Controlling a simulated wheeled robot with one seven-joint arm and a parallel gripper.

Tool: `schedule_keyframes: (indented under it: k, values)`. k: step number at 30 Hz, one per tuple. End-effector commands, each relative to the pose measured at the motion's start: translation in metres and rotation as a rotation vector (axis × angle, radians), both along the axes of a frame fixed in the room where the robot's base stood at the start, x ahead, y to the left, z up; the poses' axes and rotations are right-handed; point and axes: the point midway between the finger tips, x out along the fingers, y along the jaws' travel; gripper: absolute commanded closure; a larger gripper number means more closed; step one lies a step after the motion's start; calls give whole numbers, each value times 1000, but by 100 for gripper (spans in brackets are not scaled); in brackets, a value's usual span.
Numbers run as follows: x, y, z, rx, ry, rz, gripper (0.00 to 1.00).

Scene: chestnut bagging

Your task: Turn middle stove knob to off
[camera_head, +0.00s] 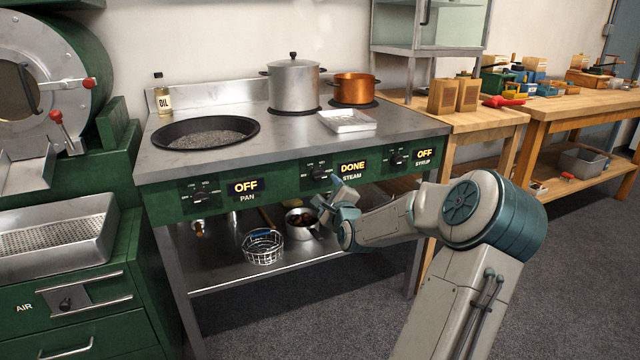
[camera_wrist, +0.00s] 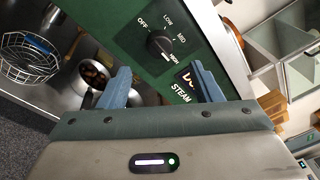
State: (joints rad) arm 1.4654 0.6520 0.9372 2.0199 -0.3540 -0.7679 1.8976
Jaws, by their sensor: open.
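The middle stove knob (camera_head: 319,173) is a black dial on the green front panel, beside a display reading DONE above the label STEAM. In the wrist view the knob (camera_wrist: 159,46) shows with OFF, LOW, MID and HIGH marks around it, and its pointer lies toward HIGH. My gripper (camera_head: 338,203) is just below and right of the knob in the head view. In the wrist view its two blue-grey fingers (camera_wrist: 160,84) are spread apart and empty, with the knob ahead of the gap between them. The fingers appear clear of the knob.
The pan knob (camera_head: 201,196) and syrup knob (camera_head: 397,159) sit either side, both displays reading OFF. A steel pot (camera_head: 294,84) and a copper pot (camera_head: 354,88) stand on the stove. A wire basket (camera_head: 263,248) and a small pot (camera_head: 301,222) are on the shelf below.

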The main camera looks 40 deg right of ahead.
Motion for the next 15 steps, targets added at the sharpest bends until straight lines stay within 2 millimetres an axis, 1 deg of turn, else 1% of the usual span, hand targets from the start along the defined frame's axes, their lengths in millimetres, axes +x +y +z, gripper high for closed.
schedule_keyframes:
  k: [1, 3, 9, 15]
  values:
    - [10, -3, -3, 0, -3, 2, 42]
    - [21, -7, -3, 0, -1, 2, 42]
    - [52, -19, -2, -1, 0, 1, 42]
    - [72, -26, -1, -2, 1, 1, 42]
